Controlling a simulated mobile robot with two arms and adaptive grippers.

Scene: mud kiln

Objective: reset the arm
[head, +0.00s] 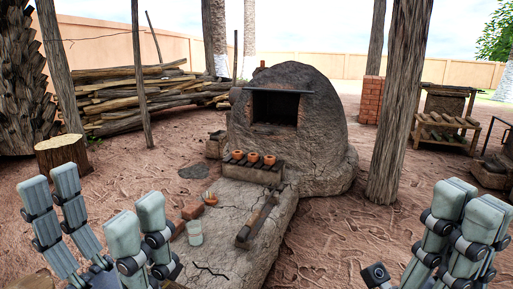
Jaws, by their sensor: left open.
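My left gripper (98,205) is at the lower left with its grey fingers spread apart and nothing between them. My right gripper (462,205) is at the lower right, partly cut off by the picture edge. Its grey finger pads point up, and I cannot tell whether it is open or shut. Both grippers are in the foreground, on either side of the low mud platform (240,250) of the kiln. No held thing shows in either one.
The domed mud kiln (330,125) stands in the middle, with several small orange pots (253,159) on a ledge before it. A pale cup (195,233), a brick (192,211) and a dark bar (257,222) lie on the platform. A wooden post (398,110) rises at right.

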